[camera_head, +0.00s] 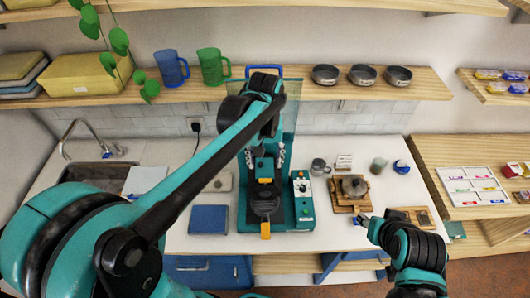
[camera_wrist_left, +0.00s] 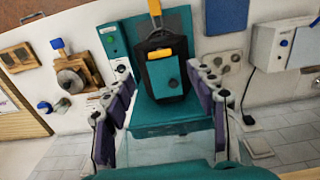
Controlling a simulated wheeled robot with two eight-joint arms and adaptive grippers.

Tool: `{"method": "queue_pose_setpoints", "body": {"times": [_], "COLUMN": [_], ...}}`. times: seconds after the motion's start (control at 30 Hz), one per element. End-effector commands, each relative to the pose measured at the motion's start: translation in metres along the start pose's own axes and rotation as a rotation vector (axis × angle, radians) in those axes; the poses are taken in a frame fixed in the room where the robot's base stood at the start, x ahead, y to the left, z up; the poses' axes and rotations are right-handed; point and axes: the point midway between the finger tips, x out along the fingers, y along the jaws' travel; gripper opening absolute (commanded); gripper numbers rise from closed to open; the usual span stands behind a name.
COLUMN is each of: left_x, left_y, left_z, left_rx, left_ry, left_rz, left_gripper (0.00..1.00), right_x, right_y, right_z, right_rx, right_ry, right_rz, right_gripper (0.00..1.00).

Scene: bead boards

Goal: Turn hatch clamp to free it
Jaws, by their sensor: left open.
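A teal machine (camera_head: 297,221) stands on the white counter. A dark piece with a yellow-orange handle (camera_head: 265,230) sits on its base; in the left wrist view the handle (camera_wrist_left: 155,8) shows at the top edge. No part can be singled out surely as the hatch clamp. My left gripper (camera_head: 265,158) is above the dark piece, by the machine's upright.
A wooden stand with a round grey part (camera_head: 352,187), a metal cup (camera_head: 319,167) and a blue-lidded jar (camera_head: 401,167) stand right of the machine. A blue box (camera_head: 209,219) lies left of it. A shelf (camera_head: 310,91) with mugs and bowls runs behind my left arm.

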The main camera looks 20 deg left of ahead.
Motion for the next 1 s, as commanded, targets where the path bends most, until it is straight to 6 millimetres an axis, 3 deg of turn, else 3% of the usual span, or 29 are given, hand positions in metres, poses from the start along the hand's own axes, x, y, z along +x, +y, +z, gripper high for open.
{"method": "queue_pose_setpoints", "body": {"times": [0.1,0.3,1.0], "left_x": [-0.021,-0.036,-0.037], "left_y": [0.000,0.000,0.000], "left_z": [0.000,0.000,0.000], "left_rx": [0.000,0.000,0.000], "left_ry": [0.000,0.000,0.000], "left_rz": [0.000,0.000,0.000], "left_gripper": [0.57,0.57,0.57], "right_x": [0.000,0.000,0.000], "right_y": [0.000,0.000,0.000], "right_z": [0.000,0.000,0.000], "right_rx": [0.000,0.000,0.000], "right_ry": [0.000,0.000,0.000], "right_rz": [0.000,0.000,0.000], "right_gripper": [0.40,0.40,0.40]}}
